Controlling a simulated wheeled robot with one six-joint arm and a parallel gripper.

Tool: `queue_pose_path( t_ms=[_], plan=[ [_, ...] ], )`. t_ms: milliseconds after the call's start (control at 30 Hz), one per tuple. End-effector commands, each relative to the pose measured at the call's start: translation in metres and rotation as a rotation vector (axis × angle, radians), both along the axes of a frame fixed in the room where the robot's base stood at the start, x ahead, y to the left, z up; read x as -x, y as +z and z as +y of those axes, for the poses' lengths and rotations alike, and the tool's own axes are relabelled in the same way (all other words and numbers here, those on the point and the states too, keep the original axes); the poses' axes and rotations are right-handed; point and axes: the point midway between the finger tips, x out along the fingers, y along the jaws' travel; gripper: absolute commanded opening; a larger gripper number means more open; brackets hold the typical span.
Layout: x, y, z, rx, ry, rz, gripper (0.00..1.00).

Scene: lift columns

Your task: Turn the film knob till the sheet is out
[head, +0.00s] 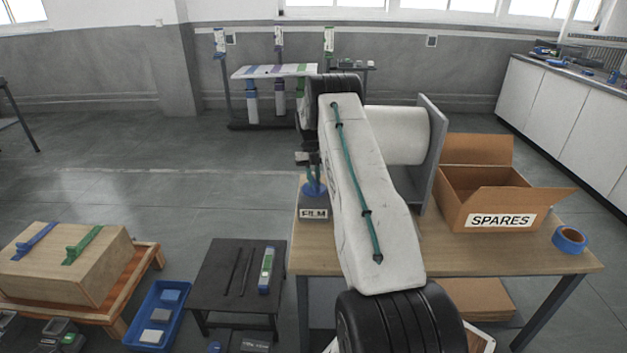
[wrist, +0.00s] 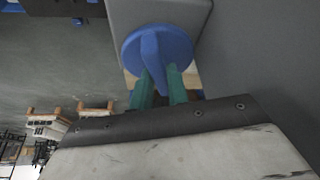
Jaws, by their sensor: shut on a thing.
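The film knob (wrist: 157,52) is a blue disc with a raised grip bar, seen in the wrist view on a grey housing. In the head view the knob (head: 314,188) shows just above the box labelled FILM (head: 313,213). My gripper (wrist: 158,78) has its two green fingers on either side of the knob's bar and is shut on it. My arm covers much of the film unit in the head view. A white film roll (head: 398,135) shows behind my arm, beside a grey upright plate (head: 432,150). I cannot see a sheet coming out.
The unit stands on a wooden table (head: 490,255). An open cardboard box marked SPARES (head: 500,220) and a blue tape roll (head: 569,239) are at its right. A low dark table (head: 225,270), a blue bin (head: 160,315) and a wooden crate (head: 65,260) stand at left.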

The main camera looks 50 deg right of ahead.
Motion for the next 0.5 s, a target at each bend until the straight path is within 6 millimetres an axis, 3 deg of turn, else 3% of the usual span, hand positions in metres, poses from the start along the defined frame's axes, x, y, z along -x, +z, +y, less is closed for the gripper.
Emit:
queue_pose_path(
  t_ms=[200, 233, 300, 500],
  plan=[
    [-0.0006, 0.0010, -0.0014, 0.003, 0.000, -0.004, 0.00],
    [-0.0006, 0.0010, -0.0014, 0.003, 0.000, -0.004, 0.25],
    [-0.0005, 0.0010, -0.0013, 0.003, 0.000, -0.003, 0.38],
    [-0.0004, 0.0005, -0.0005, 0.002, 0.002, -0.001, 0.38]
  ],
)
